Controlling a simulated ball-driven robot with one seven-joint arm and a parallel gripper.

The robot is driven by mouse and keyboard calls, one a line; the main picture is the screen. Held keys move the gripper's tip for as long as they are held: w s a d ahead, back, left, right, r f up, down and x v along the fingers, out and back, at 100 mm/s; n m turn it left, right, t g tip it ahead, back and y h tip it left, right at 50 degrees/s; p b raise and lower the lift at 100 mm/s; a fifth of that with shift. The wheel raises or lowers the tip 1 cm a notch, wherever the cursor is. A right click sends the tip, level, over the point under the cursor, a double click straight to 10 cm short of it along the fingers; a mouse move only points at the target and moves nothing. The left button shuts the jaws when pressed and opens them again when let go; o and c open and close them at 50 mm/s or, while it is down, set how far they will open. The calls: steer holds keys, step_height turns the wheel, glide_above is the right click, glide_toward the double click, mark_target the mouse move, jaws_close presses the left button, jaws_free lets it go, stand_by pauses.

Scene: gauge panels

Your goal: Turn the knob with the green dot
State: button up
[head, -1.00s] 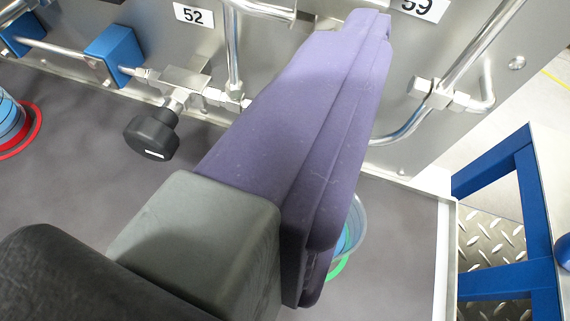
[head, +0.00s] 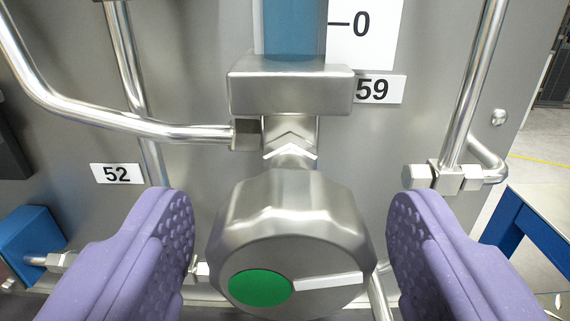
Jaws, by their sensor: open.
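The knob (head: 293,222) is a grey metal knob with a green dot (head: 260,288) at the lower left of its face and a white pointer line (head: 328,281) to the right of the dot. It sits below a metal block on the panel, near the label 59. My gripper (head: 290,235) is open. Its two purple padded fingers stand on either side of the knob, with a visible gap on each side. The fingers are not seen touching it.
Above the knob are a metal block (head: 290,88) and a blue gauge column (head: 290,28). Metal pipes (head: 130,122) run left and another pipe (head: 475,90) runs at right. The label 52 (head: 117,174), a blue block (head: 38,240) and a blue frame (head: 540,225) flank the area.

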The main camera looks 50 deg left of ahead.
steer(key=shift+w+a, duration=0.35)
steer(key=shift+a, duration=0.05)
steer(key=c, duration=1)
steer(key=shift+f+m+b, duration=0.1)
steer(key=shift+m+b, duration=0.4)
steer(key=shift+m, duration=0.4)
steer(key=shift+c, duration=0.2)
steer(key=shift+m, duration=0.4)
steer(key=o, duration=1)
steer(key=shift+o, duration=0.2)
